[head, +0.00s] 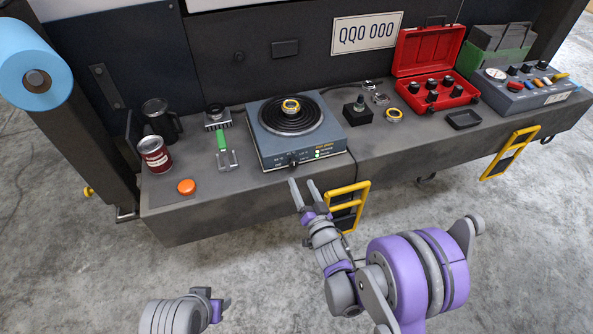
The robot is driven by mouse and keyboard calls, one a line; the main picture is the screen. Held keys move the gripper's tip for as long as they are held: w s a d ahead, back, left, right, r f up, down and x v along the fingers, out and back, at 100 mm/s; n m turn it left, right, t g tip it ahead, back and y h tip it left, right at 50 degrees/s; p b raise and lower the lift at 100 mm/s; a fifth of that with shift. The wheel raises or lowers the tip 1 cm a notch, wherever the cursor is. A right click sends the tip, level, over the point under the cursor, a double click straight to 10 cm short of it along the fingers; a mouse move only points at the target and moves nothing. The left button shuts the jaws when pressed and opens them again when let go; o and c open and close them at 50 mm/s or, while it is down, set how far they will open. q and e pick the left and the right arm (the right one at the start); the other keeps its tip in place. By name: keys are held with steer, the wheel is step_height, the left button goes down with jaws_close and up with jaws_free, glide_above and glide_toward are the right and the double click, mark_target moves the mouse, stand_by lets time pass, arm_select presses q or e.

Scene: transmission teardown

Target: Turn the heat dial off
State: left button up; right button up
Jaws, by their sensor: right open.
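The hot plate (298,131) sits on the bench, a blue-grey box with a dark round coil on top. A small ring-shaped part with a yellow rim (291,106) rests on the coil. The black heat dial (293,161) is on the front face, with small markings around it and green lights to its right. My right gripper (303,182) is open and empty, its fingers pointing up just below and in front of the dial, apart from it. My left gripper (221,305) is at the bottom edge, far from the hot plate; its fingers are not clear.
A green-handled tool (222,150), an orange button (186,187) and a red can (155,155) stand left of the hot plate. A black block (357,112) and an open red case (431,80) are to its right. A yellow handle (347,203) sticks out from the bench front beside my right gripper.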

mark_target(294, 166)
steer(key=x, duration=0.7)
steer(key=shift+w, duration=0.25)
steer(key=shift+f, duration=0.1)
jaws_close()
